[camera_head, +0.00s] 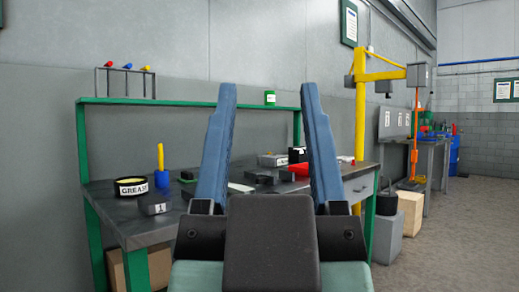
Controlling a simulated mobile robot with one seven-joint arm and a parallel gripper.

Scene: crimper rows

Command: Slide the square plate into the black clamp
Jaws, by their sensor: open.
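My gripper (270,95) fills the middle foreground, its two blue fingers wide apart with nothing between them. It is well in front of the green-framed workbench (135,232). I cannot surely pick out the square plate; a thin pale flat piece (241,187) lies on the bench, seen between the fingers and partly hidden by the left one. I cannot surely pick out the black clamp either; low dark pieces (262,177) lie just right of the pale piece. A dark block marked 1 (154,204) sits near the bench's front left.
A grease tin (131,187) and a yellow-handled tool (160,157) in a blue holder (162,179) stand at the bench's left. A red piece (301,169) lies at the right. A yellow post (360,130) rises beyond the bench.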

